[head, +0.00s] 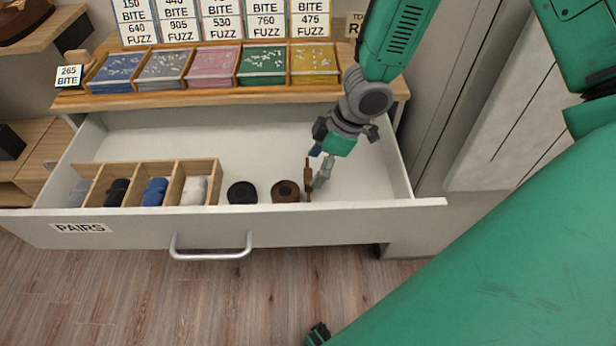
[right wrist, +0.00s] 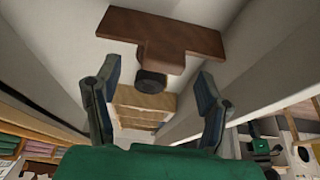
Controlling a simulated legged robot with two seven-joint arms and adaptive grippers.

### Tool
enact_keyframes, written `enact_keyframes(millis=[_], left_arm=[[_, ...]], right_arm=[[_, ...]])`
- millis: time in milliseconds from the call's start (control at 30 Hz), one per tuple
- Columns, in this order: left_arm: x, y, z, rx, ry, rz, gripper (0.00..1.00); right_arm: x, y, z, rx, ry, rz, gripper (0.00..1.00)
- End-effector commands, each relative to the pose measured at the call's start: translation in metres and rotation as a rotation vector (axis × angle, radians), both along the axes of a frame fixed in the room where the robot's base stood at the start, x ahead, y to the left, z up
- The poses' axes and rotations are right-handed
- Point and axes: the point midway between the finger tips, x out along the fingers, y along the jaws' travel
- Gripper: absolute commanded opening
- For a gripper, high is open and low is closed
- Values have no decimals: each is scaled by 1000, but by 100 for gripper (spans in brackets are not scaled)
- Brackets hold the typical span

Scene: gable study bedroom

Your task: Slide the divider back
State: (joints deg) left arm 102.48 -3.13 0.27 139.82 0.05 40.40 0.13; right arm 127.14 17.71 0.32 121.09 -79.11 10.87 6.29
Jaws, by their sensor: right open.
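The drawer labelled PAIRS (head: 150,233) is open. A thin brown upright piece, seemingly the divider (head: 308,179), stands in its right half. In the right wrist view the brown divider (right wrist: 190,33) lies ahead of the fingers, its wide part across the top. My right gripper (head: 318,166) is open above the drawer, just right of the divider. In the right wrist view its two fingers (right wrist: 158,85) are spread with nothing held between them; contact with the divider cannot be told.
A brown roll (head: 285,191) and a black roll (head: 242,192) lie left of the divider. A wooden insert (head: 198,164) with rolled socks fills the drawer's left part. Card trays and signs stand on the desktop (head: 220,94) behind. The drawer floor right of my gripper is clear.

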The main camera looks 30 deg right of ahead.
Motion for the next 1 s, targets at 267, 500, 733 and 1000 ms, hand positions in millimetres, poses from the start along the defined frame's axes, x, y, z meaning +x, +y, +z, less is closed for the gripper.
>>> enact_keyframes(millis=[267, 500, 733, 1000], left_arm=[[0, 0, -21, 0, 0, 0, 32], [0, 0, -23, 0, 0, 0, 32], [0, 0, -22, 0, 0, 0, 32], [0, 0, -22, 0, 0, 0, 32]], right_arm=[[8, 14, -36, -2, -1, 1, 64], [8, 15, -41, 0, 0, 0, 64], [9, 15, -41, 0, 0, 0, 36], [8, 14, -41, -1, 1, -1, 0]])
